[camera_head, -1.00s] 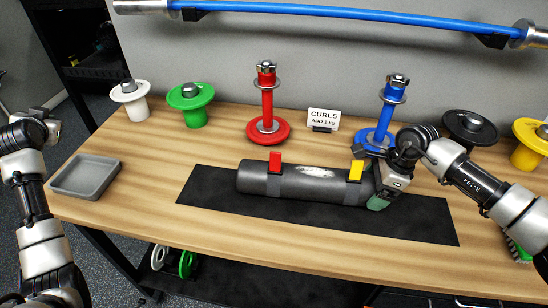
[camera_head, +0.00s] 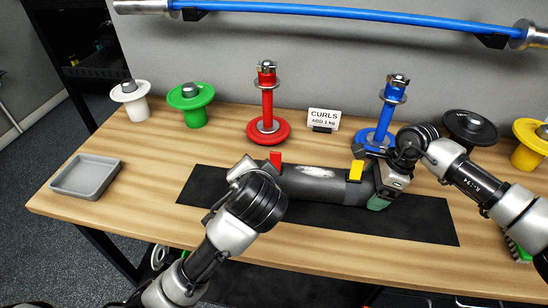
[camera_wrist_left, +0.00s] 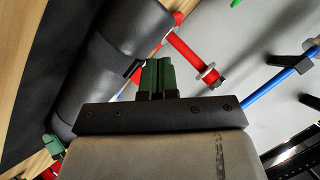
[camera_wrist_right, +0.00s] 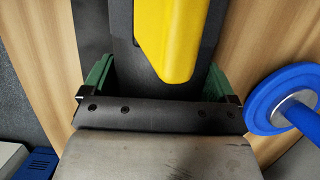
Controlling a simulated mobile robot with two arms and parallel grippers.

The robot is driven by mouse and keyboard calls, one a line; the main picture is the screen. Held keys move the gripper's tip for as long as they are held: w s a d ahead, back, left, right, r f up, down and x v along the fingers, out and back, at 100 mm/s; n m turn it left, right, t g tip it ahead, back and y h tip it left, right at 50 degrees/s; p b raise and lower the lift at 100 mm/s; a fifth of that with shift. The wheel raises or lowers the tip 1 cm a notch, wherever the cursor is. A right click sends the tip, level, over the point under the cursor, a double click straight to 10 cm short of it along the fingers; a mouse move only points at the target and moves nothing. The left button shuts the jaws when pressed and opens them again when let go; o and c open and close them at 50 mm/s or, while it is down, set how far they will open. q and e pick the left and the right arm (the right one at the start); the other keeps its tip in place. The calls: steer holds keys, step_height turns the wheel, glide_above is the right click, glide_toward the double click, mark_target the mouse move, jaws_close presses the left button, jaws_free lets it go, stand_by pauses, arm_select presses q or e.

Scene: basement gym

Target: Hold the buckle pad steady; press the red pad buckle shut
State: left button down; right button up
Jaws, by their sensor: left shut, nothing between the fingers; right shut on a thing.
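The dark grey buckle pad (camera_head: 318,186) lies on a black mat (camera_head: 420,222). The red pad buckle (camera_head: 276,158) stands up near its left end; the yellow buckle (camera_head: 355,170) stands up near its right end. My right gripper (camera_head: 378,200) is shut on the pad's right end, with its green fingers on either side in the right wrist view (camera_wrist_right: 155,82). My left gripper is shut and empty; its green fingertips (camera_wrist_left: 157,75) are together beside the pad (camera_wrist_left: 115,50) in the left wrist view. In the head view, my left wrist hides the pad's left end.
A red post (camera_head: 267,105) and a blue post (camera_head: 390,105) stand behind the pad, with a CURLS card (camera_head: 323,118) between them. A grey tray (camera_head: 87,176) sits at left. White, green, black and yellow weights line the back. The front strip of table is clear.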

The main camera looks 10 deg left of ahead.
mark_target(275, 156)
arm_select(q)
steer(key=s+d+r+m+t+h, duration=0.1)
steer(key=s+d+r+m+h, duration=0.2)
steer(key=s+r+m, duration=0.4)
steer(key=s+d+m, duration=0.1)
steer(key=s+m, duration=0.1)
steer(key=m, duration=0.2)
steer(key=shift+s+r, duration=0.15)
steer(key=shift+r, duration=0.15)
steer(key=shift+d, duration=0.1)
steer(key=x, duration=0.8)
steer(key=r+x, duration=0.1)
steer(key=x, duration=0.3)
steer(key=shift+w+f, duration=0.2)
steer(key=shift+w, duration=0.45)
steer(key=shift+w+f, duration=0.15)
steer(key=shift+w, duration=0.35)
